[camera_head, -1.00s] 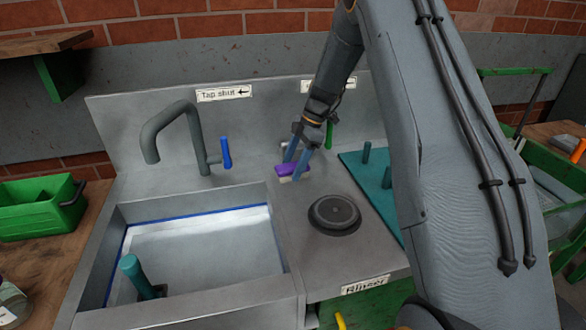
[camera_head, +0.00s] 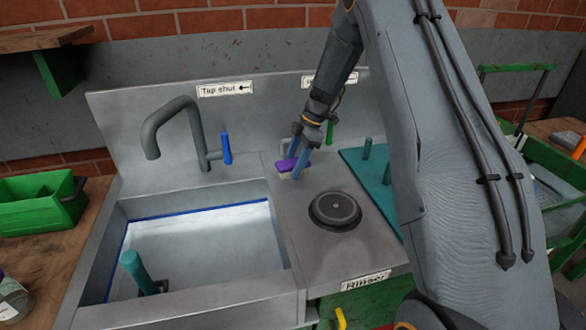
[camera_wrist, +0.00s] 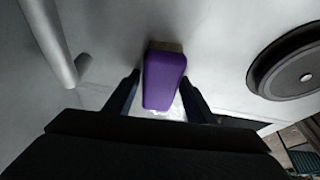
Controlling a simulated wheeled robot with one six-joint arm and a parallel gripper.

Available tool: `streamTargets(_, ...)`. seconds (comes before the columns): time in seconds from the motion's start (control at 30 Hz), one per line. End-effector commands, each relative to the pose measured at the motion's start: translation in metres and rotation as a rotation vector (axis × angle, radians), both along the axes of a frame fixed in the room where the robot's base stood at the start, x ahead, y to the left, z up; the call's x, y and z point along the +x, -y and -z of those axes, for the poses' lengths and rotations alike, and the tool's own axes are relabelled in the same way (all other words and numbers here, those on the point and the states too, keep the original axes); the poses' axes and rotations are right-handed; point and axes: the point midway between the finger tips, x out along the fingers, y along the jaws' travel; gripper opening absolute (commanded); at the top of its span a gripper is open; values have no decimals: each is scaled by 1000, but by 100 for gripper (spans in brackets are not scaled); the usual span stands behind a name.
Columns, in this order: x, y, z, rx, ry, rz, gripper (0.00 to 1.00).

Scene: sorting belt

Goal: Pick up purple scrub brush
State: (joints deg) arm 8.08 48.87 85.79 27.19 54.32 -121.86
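The purple scrub brush (camera_head: 287,165) lies on the metal counter between the sink and the round black disc, below the back panel. In the wrist view its purple top (camera_wrist: 163,80) sits between the two fingers, with a pale brown part showing at its far end. My gripper (camera_head: 297,164) is down at the brush, its blue fingers on either side of it. In the wrist view my gripper (camera_wrist: 160,95) is open, with small gaps seen between the fingers and the brush. The brush's underside is hidden.
The sink basin (camera_head: 193,232) lies left of the brush, with a grey tap (camera_head: 178,120) and its blue handle (camera_head: 226,149) behind. The round black disc (camera_head: 335,210) is in front on the counter. A teal board with pegs (camera_head: 356,165) lies to the right.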

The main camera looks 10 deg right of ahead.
Motion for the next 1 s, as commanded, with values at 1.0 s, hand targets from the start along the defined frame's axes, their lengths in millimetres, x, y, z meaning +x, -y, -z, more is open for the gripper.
streamTargets(1.0, -2, 0, -57, -1, 6, -1, 15)
